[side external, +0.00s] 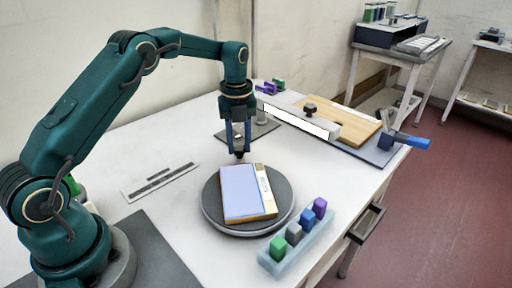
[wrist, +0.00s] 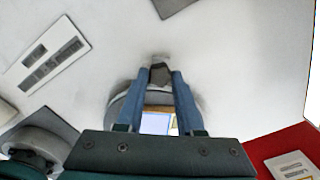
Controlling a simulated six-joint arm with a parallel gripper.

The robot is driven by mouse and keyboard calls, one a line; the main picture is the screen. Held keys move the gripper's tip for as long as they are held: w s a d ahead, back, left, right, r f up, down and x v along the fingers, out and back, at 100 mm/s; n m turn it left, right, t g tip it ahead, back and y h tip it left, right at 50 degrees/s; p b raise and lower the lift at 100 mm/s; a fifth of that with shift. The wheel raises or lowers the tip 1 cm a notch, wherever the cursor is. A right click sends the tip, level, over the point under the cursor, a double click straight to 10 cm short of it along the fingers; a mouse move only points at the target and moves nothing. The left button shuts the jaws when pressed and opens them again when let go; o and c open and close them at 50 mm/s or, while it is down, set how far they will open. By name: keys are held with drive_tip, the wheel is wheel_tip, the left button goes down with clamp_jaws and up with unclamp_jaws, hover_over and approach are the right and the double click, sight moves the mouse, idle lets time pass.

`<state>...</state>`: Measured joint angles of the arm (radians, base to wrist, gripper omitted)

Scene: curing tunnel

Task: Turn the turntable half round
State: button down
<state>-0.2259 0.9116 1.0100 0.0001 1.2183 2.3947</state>
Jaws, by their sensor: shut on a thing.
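The turntable (side external: 284,194) is a dark grey round disc on the white table in the side external view. A flat lavender block with a cream and tan edge strip (side external: 243,196) lies on it. My gripper (side external: 239,154) points down at the disc's far edge, just behind the block. In the wrist view my blue fingers (wrist: 160,78) are closed on a small dark knob (wrist: 160,70) at the rim. Part of the disc (wrist: 120,105) and the block (wrist: 155,124) show between and beside the fingers; the rest is hidden by my gripper body.
A pale rack (side external: 290,250) with several coloured blocks stands close to the disc's front right. A slotted metal plate (side external: 160,182) lies to the left. A cutting board with a white bar (side external: 300,120) sits behind right. Table between is clear.

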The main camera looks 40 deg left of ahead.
drive_tip(key=shift+w+d+m, duration=1.3)
drive_tip(key=shift+d+m, duration=0.1)
drive_tip(key=shift+m, duration=0.3)
drive_tip(key=c, duration=0.5)
unclamp_jaws()
drive_tip(key=shift+c, duration=0.2)
drive_tip(key=shift+a, duration=0.1)
